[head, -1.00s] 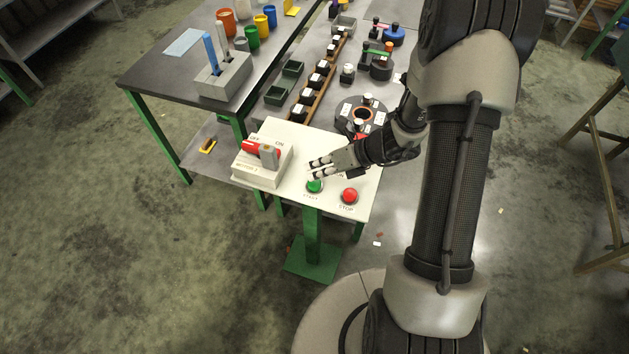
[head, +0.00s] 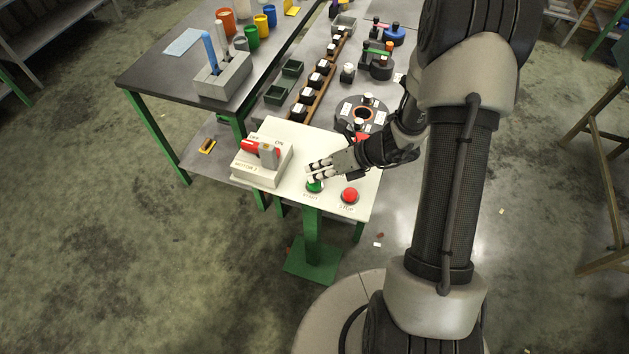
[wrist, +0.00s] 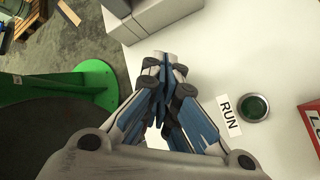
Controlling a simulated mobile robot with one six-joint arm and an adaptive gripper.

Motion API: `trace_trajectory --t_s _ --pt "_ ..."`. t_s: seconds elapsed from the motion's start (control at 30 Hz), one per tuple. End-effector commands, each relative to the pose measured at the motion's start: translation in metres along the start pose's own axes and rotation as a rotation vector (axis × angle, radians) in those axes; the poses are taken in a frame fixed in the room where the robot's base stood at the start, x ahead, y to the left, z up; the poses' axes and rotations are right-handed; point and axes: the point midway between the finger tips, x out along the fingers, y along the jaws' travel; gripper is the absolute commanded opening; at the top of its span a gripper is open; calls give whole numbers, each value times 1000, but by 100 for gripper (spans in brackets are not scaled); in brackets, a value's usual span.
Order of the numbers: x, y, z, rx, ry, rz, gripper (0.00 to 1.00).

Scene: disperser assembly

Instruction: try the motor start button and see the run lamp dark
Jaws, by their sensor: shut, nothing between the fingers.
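A white control panel (head: 283,130) stands on a green post. Its green START button (head: 315,188) is partly covered by the fingers of my gripper (head: 309,172). The gripper is shut and empty, with its tips at or just above the button; I cannot tell whether they touch. In the wrist view the shut fingers (wrist: 162,68) hide the button. The run lamp (wrist: 254,107), beside its RUN label (wrist: 230,115), is dark green and unlit. In the head view the gripper hides the lamp.
The red STOP button (head: 350,195) sits right of START. A switch box (head: 258,177) with a red handle (head: 249,146) and OFF and ON marks is at the panel's left. A red plate (wrist: 313,122) lies beyond the lamp. Benches with parts stand behind.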

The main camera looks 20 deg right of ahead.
Motion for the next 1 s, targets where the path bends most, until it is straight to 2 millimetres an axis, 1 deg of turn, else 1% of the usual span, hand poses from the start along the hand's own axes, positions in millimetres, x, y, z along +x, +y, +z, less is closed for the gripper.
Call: trace_trajectory --t_s 1.0 --pt "9 -6 -7 1 1 0 0"
